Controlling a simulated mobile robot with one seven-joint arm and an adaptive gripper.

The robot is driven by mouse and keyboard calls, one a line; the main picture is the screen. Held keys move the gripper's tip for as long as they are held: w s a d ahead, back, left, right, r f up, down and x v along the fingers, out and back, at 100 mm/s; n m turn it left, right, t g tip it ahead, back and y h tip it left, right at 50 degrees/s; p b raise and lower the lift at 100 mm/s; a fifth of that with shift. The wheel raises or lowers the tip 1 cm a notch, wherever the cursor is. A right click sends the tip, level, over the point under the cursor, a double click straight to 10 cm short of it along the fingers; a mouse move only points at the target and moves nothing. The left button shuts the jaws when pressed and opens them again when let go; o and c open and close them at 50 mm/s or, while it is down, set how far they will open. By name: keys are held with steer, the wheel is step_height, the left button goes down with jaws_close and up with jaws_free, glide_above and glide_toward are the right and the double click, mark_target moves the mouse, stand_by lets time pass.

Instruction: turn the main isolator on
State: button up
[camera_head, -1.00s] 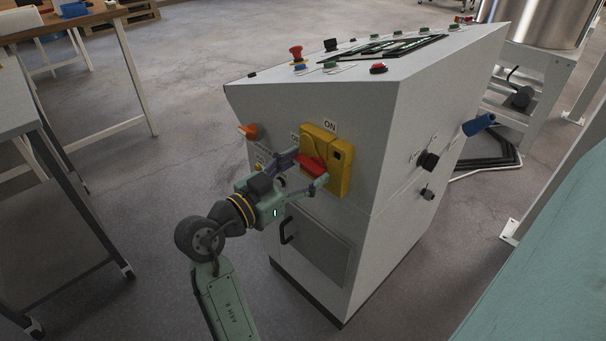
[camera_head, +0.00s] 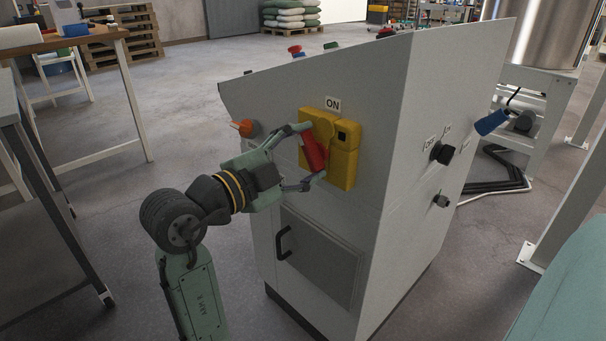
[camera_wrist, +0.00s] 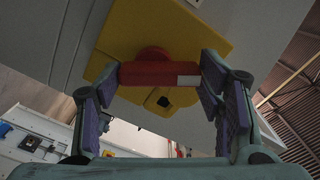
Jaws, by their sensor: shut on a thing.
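The main isolator is a yellow block (camera_head: 343,160) with a red handle (camera_head: 314,153) on the sloping-topped grey cabinet's front, under an "ON" label (camera_head: 333,104). My gripper (camera_head: 312,151) is shut on the red handle, one finger at its upper end and one at its lower end. The handle slants steeply from upper left to lower right. In the wrist view, the red handle (camera_wrist: 150,74) lies across between my gripper's fingers (camera_wrist: 160,72), with a white mark near its right end. The yellow block (camera_wrist: 150,30) is behind it. The "OFF" label by the isolator is not visible.
The grey cabinet (camera_head: 385,215) has an orange knob (camera_head: 243,127) left of the isolator and a door with a black handle (camera_head: 283,243) below. A table (camera_head: 70,42) stands at left; open floor lies between.

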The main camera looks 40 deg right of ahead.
steer(key=m+b, duration=0.1)
steer(key=b, duration=0.1)
steer(key=m+b, duration=0.1)
steer(key=m, duration=0.1)
steer(key=shift+s+f+m+b, duration=0.1)
steer(key=shift+f+m+b, duration=0.1)
steer(key=shift+m+b, duration=0.15)
steer(key=shift+s+d+r+m+b, duration=0.1)
steer(key=shift+r+m+b, duration=0.1)
steer(key=shift+m+b, duration=1.15)
steer(key=o, duration=1.1)
steer(key=shift+o, duration=0.2)
steer(key=s+a, duration=0.1)
steer(key=a, duration=1.1)
